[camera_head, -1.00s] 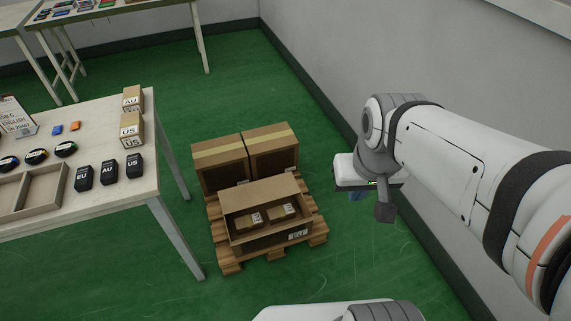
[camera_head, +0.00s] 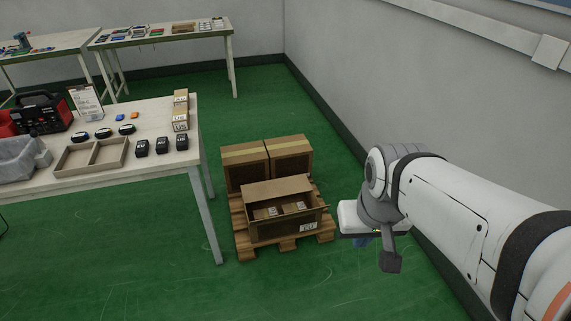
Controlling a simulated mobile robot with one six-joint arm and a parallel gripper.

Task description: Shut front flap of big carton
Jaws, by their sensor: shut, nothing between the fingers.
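The big carton (camera_head: 262,233) stands on a wooden pallet with its top open. It holds small labelled boxes (camera_head: 293,206). Its rear flap (camera_head: 277,189) stands up behind the opening. The front side, with a white label at its right, faces me. I cannot clearly make out the front flap against the front wall. My gripper (camera_head: 390,263) is at the end of my arm, right of the carton and apart from it. It is shut and empty, and its fingers are small and hard to make out.
Two taped cartons (camera_head: 244,166) stand behind the big carton on the pallet (camera_head: 243,248). A table (camera_head: 140,172) with plugs, small boxes and a divided tray (camera_head: 92,157) is at left. A grey wall (camera_head: 400,90) is at right. Green floor in front is free.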

